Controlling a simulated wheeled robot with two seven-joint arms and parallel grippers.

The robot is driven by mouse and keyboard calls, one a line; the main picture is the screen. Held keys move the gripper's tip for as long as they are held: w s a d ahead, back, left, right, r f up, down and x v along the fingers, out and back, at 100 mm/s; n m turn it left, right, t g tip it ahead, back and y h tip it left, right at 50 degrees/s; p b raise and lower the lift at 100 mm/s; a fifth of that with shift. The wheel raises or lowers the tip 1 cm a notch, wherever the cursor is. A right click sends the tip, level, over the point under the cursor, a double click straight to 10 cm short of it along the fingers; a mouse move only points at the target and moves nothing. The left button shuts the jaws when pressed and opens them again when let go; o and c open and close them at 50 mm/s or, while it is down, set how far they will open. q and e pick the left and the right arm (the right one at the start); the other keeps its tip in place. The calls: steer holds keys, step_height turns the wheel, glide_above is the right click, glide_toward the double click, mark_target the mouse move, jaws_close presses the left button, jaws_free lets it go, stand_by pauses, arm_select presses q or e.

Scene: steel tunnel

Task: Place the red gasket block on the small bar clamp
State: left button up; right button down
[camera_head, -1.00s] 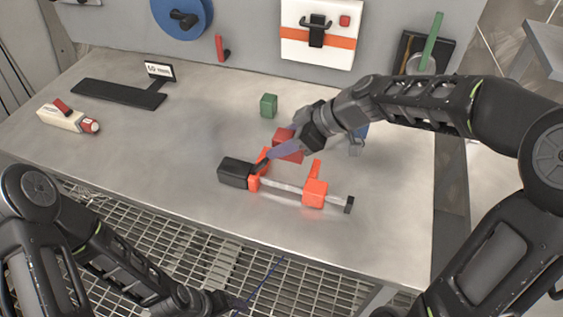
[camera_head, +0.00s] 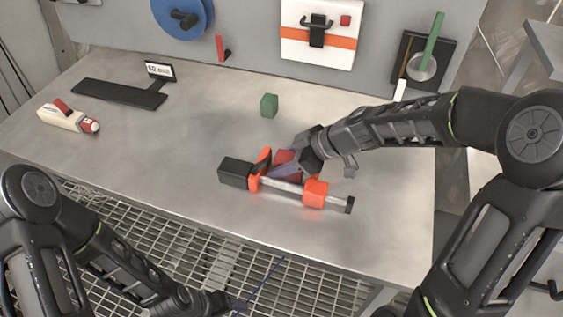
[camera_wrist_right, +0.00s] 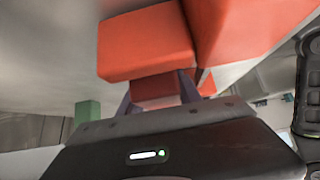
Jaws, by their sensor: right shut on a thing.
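The small bar clamp (camera_head: 281,186) lies on the bench, with a black handle (camera_head: 236,172) at its left end, orange jaws and a black tip at right. My right gripper (camera_head: 284,167) is shut on the red gasket block (camera_head: 287,156), just behind and over the clamp's bar, between the two jaws. The block is partly covered by the fingers, and I cannot tell whether it touches the clamp. In the right wrist view the red block (camera_wrist_right: 158,87) sits between the fingers, with large orange clamp parts (camera_wrist_right: 147,45) close beyond. My left gripper (camera_head: 212,303) is low over the grating; its fingers are unclear.
A green block (camera_head: 269,105) stands behind the clamp. A white-and-red bottle-like object (camera_head: 68,117), a black tray-like piece (camera_head: 118,94) and a small sign (camera_head: 160,71) are at left. A panel with mounted tools rises at the back. The bench's front left is clear.

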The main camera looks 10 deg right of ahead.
steer(key=shift+f, duration=0.1)
steer(key=c, duration=0.8)
jaws_free()
steer(key=shift+c, duration=0.2)
steer(key=shift+d+r, duration=0.1)
steer(key=shift+r, duration=0.2)
steer(key=b+v, duration=0.1)
steer(key=v, duration=1)
steer(key=shift+s+d+r, duration=0.15)
steer(key=shift+s+r, duration=0.05)
steer(key=shift+s, duration=0.05)
